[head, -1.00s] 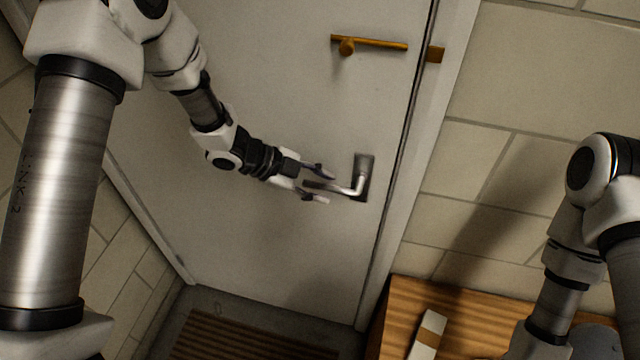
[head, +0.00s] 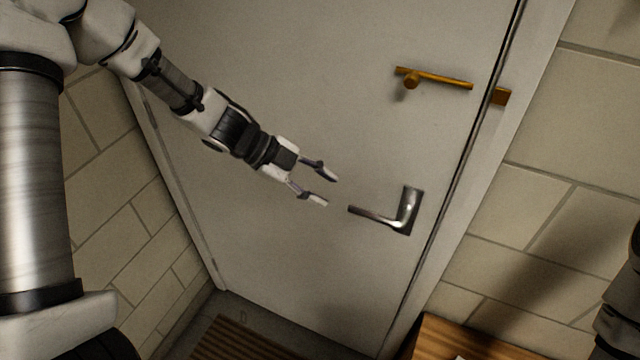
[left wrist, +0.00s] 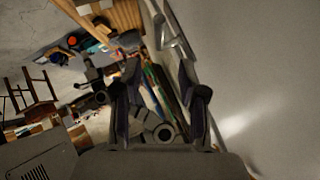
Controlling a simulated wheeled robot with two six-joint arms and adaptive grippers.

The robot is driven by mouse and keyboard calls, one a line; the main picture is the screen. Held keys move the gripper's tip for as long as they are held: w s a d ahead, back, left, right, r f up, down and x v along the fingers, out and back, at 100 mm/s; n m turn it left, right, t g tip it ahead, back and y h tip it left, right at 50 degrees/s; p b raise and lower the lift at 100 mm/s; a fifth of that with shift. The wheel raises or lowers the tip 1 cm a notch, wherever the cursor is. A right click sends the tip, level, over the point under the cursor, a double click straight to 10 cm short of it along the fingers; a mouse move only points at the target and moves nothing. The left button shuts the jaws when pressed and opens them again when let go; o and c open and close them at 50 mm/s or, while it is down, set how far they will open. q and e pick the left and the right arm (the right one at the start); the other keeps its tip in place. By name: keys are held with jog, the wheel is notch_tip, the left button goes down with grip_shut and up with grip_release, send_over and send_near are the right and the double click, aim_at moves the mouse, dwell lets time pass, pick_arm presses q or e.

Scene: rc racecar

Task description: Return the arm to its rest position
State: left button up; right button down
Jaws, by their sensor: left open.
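My left arm comes in from the left in the head view. Its gripper (head: 331,188) is open and empty, in front of the pale door (head: 300,80). The silver lever handle (head: 385,217) lies to the right of the fingertips, with a gap between. A brass latch bar (head: 435,78) sits higher on the door, across from a brass keeper (head: 501,96) on the frame. In the left wrist view both fingers (left wrist: 158,95) stand apart, and the door surface fills the right side. My right gripper is out of view; only a dark bit of that arm shows at the right edge.
A wooden surface (head: 470,342) stands at the bottom right beside the door frame. A slatted brown mat (head: 245,340) lies on the floor at the door's foot. Tiled walls flank the door. The left wrist view shows a wooden chair (left wrist: 28,92) and blurred clutter.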

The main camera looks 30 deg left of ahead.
pick_arm(q)
jog(key=s+d+f+n+g+y+b, duration=0.1)
jog(key=s+d+f+n, duration=0.15)
jog(key=s+f, duration=0.5)
jog(key=s+d+f+n+g+b, duration=0.15)
jog(key=s+f+n, duration=0.25)
jog(key=f, duration=0.7)
jog(key=s+d+f+n+g+y+b, duration=0.1)
jog(key=s+d+f+n+g, duration=0.1)
jog(key=s+f+n, duration=0.5)
jog(key=s+a+f+n+y, duration=0.6)
jog(key=a+f+n+y, duration=0.1)
jog(key=a, duration=0.2)
jog(key=shift+s+n+b, duration=0.15)
jog(key=shift+n+b, duration=0.15)
jog(key=shift+n, duration=0.05)
jog(key=shift+t+y, duration=0.3)
jog(key=shift+t, duration=0.05)
